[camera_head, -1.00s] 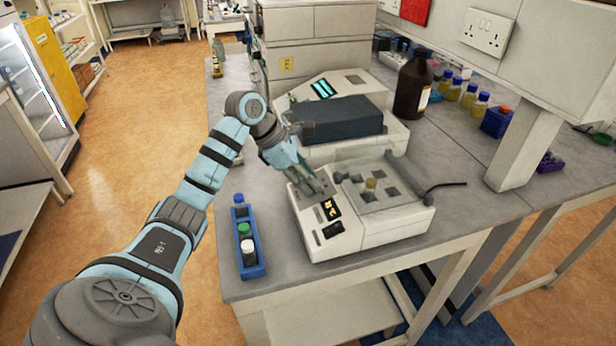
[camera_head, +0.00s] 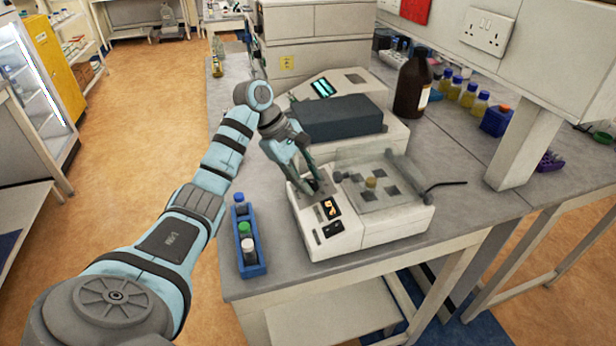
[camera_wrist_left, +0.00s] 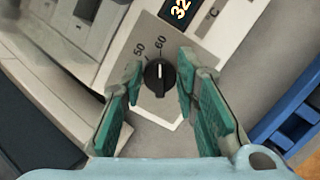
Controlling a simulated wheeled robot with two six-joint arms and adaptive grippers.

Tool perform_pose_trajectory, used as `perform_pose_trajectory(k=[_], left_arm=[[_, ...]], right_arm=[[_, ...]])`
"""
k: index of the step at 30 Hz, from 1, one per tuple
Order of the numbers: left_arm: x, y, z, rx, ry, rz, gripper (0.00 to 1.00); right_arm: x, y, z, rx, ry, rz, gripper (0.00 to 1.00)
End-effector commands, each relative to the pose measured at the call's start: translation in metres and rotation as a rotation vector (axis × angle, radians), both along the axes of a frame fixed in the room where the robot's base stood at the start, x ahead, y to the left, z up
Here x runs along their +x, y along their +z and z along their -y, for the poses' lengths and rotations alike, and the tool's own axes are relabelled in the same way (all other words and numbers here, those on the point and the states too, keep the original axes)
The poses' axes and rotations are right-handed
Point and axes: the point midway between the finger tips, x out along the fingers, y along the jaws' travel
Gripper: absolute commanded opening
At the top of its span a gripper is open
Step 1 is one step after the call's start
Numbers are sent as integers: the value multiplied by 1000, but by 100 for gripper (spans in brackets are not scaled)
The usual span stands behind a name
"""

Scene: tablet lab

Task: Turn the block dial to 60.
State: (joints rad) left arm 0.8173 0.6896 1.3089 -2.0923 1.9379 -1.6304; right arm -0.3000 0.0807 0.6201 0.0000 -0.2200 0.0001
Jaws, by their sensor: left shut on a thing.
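The block dial (camera_wrist_left: 158,77) is a round black knob on the grey front panel of the white heating block unit (camera_head: 375,235). Its white line points up toward the printed 60, with 50 to the left of it. My left gripper (camera_head: 316,189) is over the left part of that panel in the head view and hides the dial there.
A blue rack (camera_head: 262,270) with capped vials stands left of the unit. Behind is another white instrument with a dark lid (camera_head: 340,118). A brown bottle (camera_head: 412,85) stands at the back right. A cable (camera_head: 447,184) leaves the unit's right side.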

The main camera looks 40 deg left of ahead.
Motion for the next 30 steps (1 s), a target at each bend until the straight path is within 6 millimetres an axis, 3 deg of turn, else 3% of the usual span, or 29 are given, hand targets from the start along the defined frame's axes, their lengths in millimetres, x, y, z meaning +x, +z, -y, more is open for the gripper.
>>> perform_pose_trajectory(k=[17, 18, 20, 30], left_arm=[[0, 0, 0, 11, -36, 10, 0], [0, 0, 0, 12, -35, 10, 31], [0, 0, 0, 12, -36, 9, 41], [0, 2, -1, 11, -35, 8, 43]], right_arm=[[0, 0, -1, 1, 0, 0, 0], [0, 0, -1, 1, 0, 0, 0], [0, 0, -1, 1, 0, 0, 0], [0, 0, 0, 0, 0, 0, 0]])
